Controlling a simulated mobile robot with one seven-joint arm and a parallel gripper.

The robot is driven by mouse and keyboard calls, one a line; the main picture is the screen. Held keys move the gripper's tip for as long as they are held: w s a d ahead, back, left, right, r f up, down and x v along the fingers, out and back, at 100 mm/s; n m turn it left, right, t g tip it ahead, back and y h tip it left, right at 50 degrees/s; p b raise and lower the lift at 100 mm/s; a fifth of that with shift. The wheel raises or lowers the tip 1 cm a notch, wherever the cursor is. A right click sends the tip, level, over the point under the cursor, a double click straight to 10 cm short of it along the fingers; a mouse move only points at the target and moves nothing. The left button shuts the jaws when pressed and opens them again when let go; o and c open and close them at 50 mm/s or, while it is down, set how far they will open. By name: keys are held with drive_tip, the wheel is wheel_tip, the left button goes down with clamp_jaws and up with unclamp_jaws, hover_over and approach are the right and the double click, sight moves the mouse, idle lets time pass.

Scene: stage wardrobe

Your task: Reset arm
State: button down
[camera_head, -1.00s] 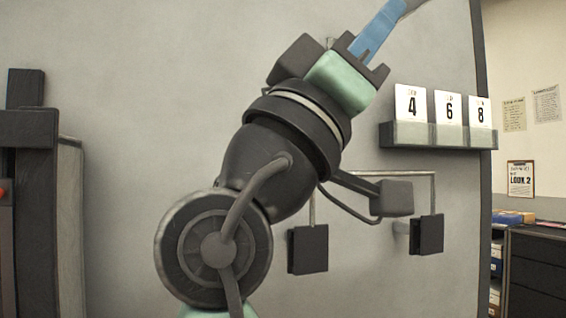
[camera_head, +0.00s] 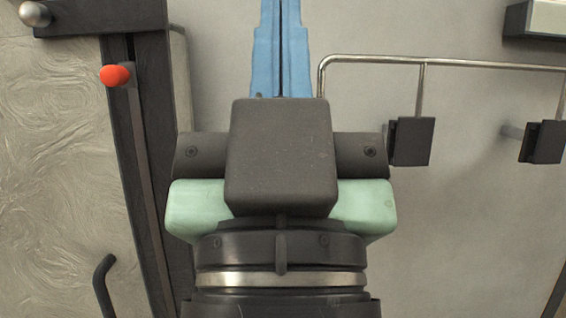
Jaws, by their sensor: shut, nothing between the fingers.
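My gripper (camera_head: 281,45) is in the middle of the head camera view, at the top of my raised arm. Its two blue fingers point up and lie side by side, with only a thin dark line between them. Nothing shows between them. The fingertips run out of the top of the picture. The dark wrist block and pale green housing stand below the fingers, in front of the grey wall (camera_head: 450,240).
A metal rail (camera_head: 480,62) with two dark square blocks (camera_head: 411,141) is on the wall to the right. A dark upright post (camera_head: 150,180) with a red knob (camera_head: 115,75) stands at the left. A black curved handle (camera_head: 103,285) is at lower left. A ledge (camera_head: 537,38) shows at top right.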

wheel_tip(320, 180, up, 27)
drive_tip(key=p, duration=2.4)
drive_tip(key=shift+f, duration=0.2)
